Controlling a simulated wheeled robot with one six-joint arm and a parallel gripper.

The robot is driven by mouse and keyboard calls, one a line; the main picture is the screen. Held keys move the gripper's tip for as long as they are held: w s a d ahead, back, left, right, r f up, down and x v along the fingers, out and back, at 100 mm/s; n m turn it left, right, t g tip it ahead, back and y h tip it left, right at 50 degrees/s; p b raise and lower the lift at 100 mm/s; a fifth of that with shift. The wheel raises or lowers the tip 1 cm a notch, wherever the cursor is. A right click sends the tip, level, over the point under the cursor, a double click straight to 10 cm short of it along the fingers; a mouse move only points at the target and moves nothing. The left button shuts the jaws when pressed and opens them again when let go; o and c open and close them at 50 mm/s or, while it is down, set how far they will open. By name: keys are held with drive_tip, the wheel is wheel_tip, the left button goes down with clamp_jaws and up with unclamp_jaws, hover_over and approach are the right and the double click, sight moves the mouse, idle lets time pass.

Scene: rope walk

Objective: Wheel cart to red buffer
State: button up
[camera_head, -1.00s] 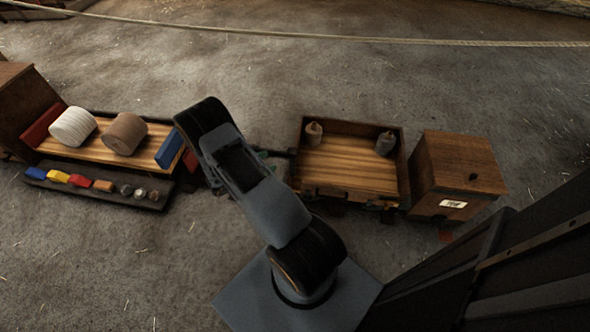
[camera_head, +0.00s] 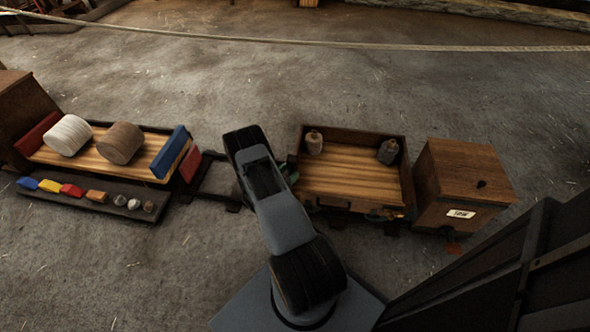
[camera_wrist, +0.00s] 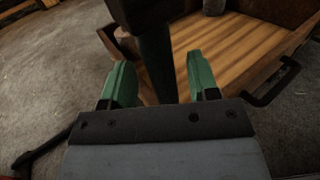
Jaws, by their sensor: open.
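The cart (camera_head: 350,180) is a shallow wooden tray on a track, with a grey-brown bottle and a grey bottle at its back corners. Its planked floor (camera_wrist: 235,60) fills the upper right of the wrist view. My gripper (camera_wrist: 160,82) has green fingers spread apart at the cart's left end. A dark upright post (camera_wrist: 154,50) stands between the fingers; I cannot tell whether they touch it. In the head view my arm mostly hides the gripper. A red upright board (camera_head: 190,163), perhaps the red buffer, stands left of the cart, across a short stretch of track.
A platform at left carries a white roll (camera_head: 68,135), a brown roll (camera_head: 120,143) and a blue board (camera_head: 169,152). A low dark tray (camera_head: 85,202) holds several small coloured pieces. A wooden box (camera_head: 462,180) stands right of the cart. A rope (camera_head: 300,43) crosses the back.

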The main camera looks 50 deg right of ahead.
drive_tip(key=shift+s+d, duration=0.1)
drive_tip(key=shift+d, duration=1.7)
drive_tip(key=shift+c, duration=0.5)
clamp_jaws()
